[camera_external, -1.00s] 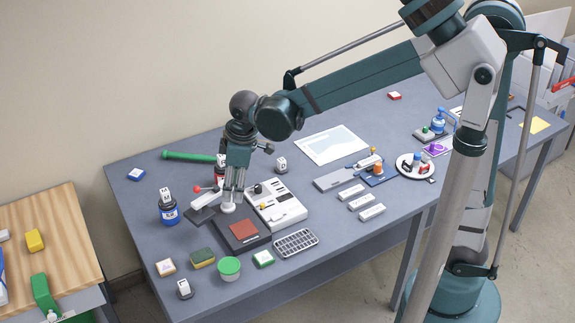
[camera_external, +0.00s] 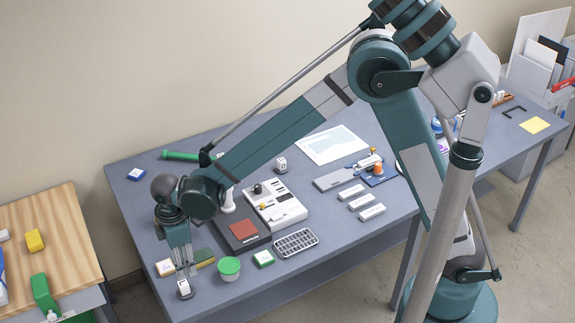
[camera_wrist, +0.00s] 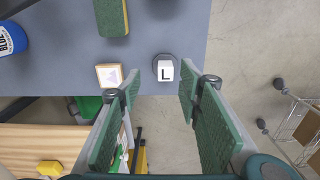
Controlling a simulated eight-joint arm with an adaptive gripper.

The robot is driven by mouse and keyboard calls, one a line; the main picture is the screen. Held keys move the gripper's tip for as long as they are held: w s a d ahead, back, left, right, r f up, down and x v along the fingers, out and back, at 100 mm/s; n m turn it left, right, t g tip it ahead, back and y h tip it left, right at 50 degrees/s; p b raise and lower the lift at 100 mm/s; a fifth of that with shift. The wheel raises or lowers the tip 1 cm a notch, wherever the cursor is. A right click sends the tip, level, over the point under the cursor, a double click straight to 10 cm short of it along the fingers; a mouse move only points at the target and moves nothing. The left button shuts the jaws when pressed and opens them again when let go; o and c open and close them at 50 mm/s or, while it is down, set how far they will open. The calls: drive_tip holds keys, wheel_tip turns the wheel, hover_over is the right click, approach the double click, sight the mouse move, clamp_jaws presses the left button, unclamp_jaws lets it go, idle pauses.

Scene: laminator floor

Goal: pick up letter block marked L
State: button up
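The letter block marked L (camera_wrist: 165,71) is white with a black L and sits on a dark round base near the table edge in the wrist view. In the external view the block (camera_external: 184,287) is at the front left corner of the table, just below my gripper (camera_external: 184,272). In the wrist view my gripper (camera_wrist: 155,92) is open, with its two green fingers apart and nothing between their pads. The block lies beyond the fingertips, a little right of the middle of the gap. I cannot tell the exact height of the fingertips above it.
A wooden-edged tile (camera_wrist: 110,76) lies just left of the block. A green and yellow sponge (camera_wrist: 112,18) and a blue bottle (camera_wrist: 10,38) are farther off. The table edge runs close by the block. A green-lidded tub (camera_external: 229,268) stands to its right.

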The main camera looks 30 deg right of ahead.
sight(183, 283)
drive_tip(key=shift+s+a+f, duration=0.45)
drive_tip(key=shift+a+f, duration=0.3)
drive_tip(key=shift+a, duration=0.05)
drive_tip(key=shift+f, duration=1.3)
drive_tip(key=shift+f, duration=0.15)
drive_tip(key=shift+f+b, duration=0.35)
drive_tip(key=shift+f, duration=2.15)
clamp_jaws()
